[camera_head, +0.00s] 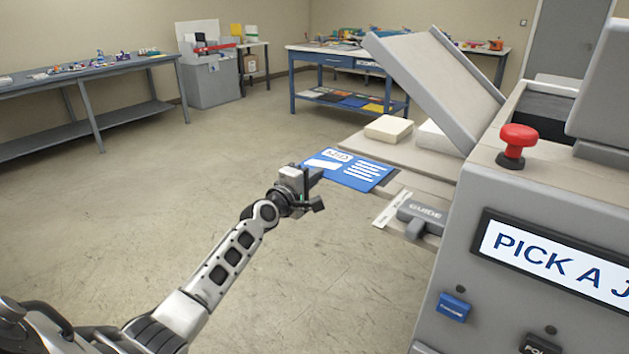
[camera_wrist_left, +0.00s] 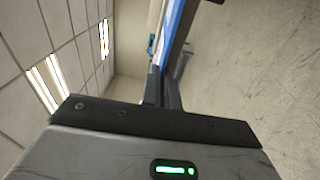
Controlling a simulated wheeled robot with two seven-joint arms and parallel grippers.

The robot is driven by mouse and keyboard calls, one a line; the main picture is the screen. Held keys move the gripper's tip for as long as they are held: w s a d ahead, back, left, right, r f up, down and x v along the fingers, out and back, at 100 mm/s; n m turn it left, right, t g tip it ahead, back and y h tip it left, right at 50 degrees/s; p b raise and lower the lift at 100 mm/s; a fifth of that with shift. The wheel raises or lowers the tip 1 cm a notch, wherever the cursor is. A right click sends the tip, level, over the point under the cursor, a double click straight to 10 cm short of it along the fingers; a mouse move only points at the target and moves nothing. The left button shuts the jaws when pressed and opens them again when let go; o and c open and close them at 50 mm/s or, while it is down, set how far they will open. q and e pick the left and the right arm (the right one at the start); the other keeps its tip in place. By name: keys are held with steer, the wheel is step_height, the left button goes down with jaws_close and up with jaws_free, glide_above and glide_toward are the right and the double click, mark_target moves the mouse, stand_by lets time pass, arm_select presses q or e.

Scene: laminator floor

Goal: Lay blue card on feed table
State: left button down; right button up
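The blue card (camera_head: 362,174), with white print, lies roughly flat at the left edge of the feed table (camera_head: 408,154), partly over it. I cannot tell whether it touches the table. My left gripper (camera_head: 314,180) is at the card's near left corner and appears shut on it. In the left wrist view the card (camera_wrist_left: 176,32) shows nearly edge-on, running up from the fingers (camera_wrist_left: 162,92). My right gripper is not in view.
The grey guide (camera_head: 422,213) stands at the feed table's near side. Pale blocks (camera_head: 388,128) sit behind the card, under a raised slanted cover (camera_head: 430,85). The laminator body with a red button (camera_head: 517,142) is on the right. Open floor lies left.

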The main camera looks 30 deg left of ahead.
arm_select(q)
steer(key=shift+f, duration=0.15)
steer(key=c, duration=1.7)
jaws_free()
